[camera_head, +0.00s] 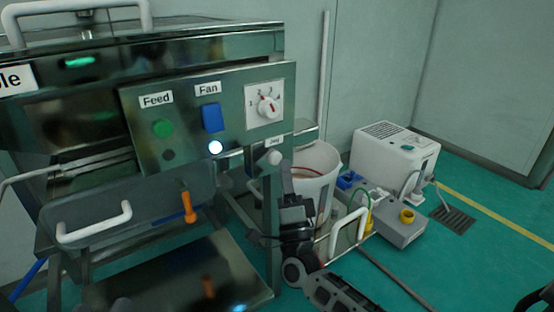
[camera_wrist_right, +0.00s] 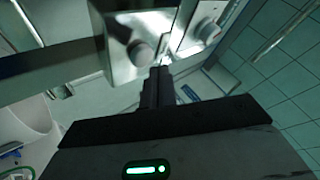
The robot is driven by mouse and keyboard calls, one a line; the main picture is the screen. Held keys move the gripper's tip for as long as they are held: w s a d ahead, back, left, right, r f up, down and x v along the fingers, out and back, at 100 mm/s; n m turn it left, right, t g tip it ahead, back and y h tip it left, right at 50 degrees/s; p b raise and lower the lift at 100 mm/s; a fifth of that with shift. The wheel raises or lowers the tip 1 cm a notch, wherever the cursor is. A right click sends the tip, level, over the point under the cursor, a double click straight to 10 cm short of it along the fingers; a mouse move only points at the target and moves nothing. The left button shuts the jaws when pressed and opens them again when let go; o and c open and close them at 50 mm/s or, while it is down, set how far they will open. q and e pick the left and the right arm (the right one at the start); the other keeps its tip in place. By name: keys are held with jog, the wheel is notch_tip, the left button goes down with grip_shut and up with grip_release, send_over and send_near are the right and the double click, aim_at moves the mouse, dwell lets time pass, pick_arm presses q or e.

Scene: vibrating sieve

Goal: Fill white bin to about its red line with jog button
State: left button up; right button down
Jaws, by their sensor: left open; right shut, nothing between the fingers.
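The jog button (camera_head: 275,158) is a pale round knob under the "Jog" label at the panel's right end. My right gripper (camera_head: 285,172) is shut and empty, its tips just below and beside the button. In the right wrist view the tips (camera_wrist_right: 160,72) are close to a round grey knob (camera_wrist_right: 140,50); contact cannot be told. The white bin (camera_head: 326,182) stands behind my right arm, which hides part of it. A red line shows inside near its rim; the fill level is unclear.
The control panel (camera_head: 183,152) carries a green Feed button, a blue Fan switch, a lit white lamp and a rotary knob (camera_head: 268,106). An orange handle (camera_head: 189,207) hangs below. A white box unit (camera_head: 393,153) and a grey connector box (camera_head: 400,230) stand right of the bin. Green floor is open at right.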

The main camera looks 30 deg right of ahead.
dwell(0.4)
jog(key=shift+w+y, duration=0.3)
jog(key=shift+w, duration=0.1)
jog(key=shift+w+a+b, duration=0.1)
jog(key=shift+w+b, duration=0.35)
dwell(6.8)
